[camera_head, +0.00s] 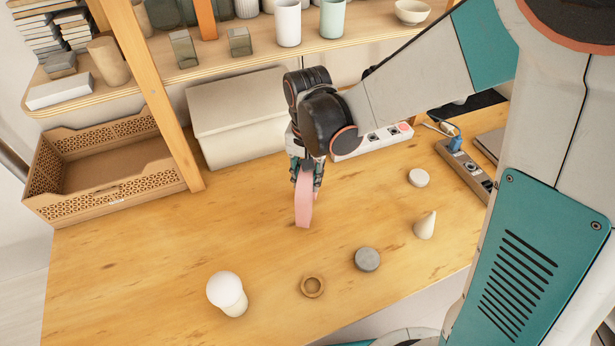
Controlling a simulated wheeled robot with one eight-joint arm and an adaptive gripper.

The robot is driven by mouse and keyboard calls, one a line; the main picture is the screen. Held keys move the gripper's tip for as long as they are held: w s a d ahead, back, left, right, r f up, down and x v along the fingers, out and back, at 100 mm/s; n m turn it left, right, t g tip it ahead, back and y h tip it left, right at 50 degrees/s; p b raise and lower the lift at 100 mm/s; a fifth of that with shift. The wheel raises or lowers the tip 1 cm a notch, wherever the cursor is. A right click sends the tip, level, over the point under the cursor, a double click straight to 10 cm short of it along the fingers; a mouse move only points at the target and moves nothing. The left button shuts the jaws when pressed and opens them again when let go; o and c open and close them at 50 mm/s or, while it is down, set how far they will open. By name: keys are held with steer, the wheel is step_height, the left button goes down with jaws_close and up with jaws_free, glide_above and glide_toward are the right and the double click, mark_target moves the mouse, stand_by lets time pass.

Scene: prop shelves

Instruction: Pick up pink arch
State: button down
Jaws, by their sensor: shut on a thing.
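The pink arch (304,203) is between the fingers of my gripper (306,178) near the middle of the wooden table. My gripper points down and is shut on the arch's upper part. The arch hangs upright and is seen nearly edge-on, so its curved opening does not show. Its top is partly hidden by the fingers. I cannot tell whether its lower end touches the table.
A white-domed piece (226,291), a wooden ring (313,286), a grey disc (367,259), a white cone (425,225) and a white disc (419,177) stand on the table (150,250). Behind are a lidded box (235,115), a perforated crate (110,195), power strips (372,140) and a shelf (335,45).

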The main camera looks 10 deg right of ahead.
step_height(320, 180, up, 17)
steer(key=p, duration=1.2)
step_height(320, 180, down, 17)
steer(key=b, duration=1)
steer(key=shift+f+b, duration=0.2)
steer(key=shift+b, duration=0.2)
steer(key=m, duration=0.3)
steer(key=shift+r+m+p, duration=0.1)
steer(key=shift+m+p, duration=0.2)
steer(key=shift+p, duration=0.1)
steer(key=m, duration=0.3)
steer(key=shift+m+p, duration=0.3)
steer(key=m+b, duration=0.1)
steer(key=m, duration=0.2)
steer(key=shift+m, duration=0.3)
steer(key=shift+f+b, duration=0.6)
steer(key=shift+f, duration=0.45)
steer(key=c, duration=1.2)
jaws_free()
